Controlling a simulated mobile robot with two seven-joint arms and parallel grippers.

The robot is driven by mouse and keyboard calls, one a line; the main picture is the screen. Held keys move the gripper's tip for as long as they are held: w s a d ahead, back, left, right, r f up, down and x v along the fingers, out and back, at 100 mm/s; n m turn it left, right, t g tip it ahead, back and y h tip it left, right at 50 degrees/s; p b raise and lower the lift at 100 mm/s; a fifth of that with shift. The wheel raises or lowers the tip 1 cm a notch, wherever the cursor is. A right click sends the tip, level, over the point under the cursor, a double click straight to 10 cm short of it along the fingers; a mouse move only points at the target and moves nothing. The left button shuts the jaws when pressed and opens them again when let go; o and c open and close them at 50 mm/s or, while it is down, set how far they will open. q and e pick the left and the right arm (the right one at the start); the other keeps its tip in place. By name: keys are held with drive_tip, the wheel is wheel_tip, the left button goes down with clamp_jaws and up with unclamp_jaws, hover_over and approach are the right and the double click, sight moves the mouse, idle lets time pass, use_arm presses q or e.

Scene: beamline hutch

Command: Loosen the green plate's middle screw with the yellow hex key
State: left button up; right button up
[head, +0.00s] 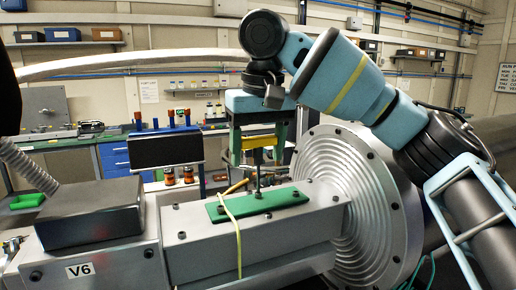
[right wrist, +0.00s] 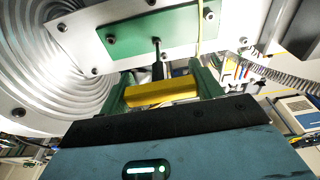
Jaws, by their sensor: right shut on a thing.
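The green plate (head: 270,203) lies on top of a long grey metal housing, with screws along it. My right gripper (head: 258,160) points down above the plate, its green fingers shut on the yellow handle of the hex key (head: 259,142). The key stands about upright, and its dark shaft runs down to the plate's middle screw (right wrist: 156,41). In the right wrist view the yellow handle (right wrist: 160,93) sits between both fingers and the shaft tip meets the middle screw; how deep it sits I cannot tell. My left gripper is not in view.
A yellow cable (head: 238,240) crosses the plate left of the key and hangs down the housing's front. A large ribbed flange (head: 345,195) stands close on the right. Workbenches are behind.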

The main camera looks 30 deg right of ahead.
sight(256, 137)
drive_tip(key=shift+n+y, duration=0.3)
drive_tip(key=shift+n, duration=1.7)
drive_tip(key=shift+n+y, duration=0.3)
drive_tip(key=shift+n, duration=1.7)
drive_tip(key=shift+r, duration=0.15)
drive_tip(key=shift+w+r, duration=0.1)
drive_tip(key=shift+r, duration=1.85)
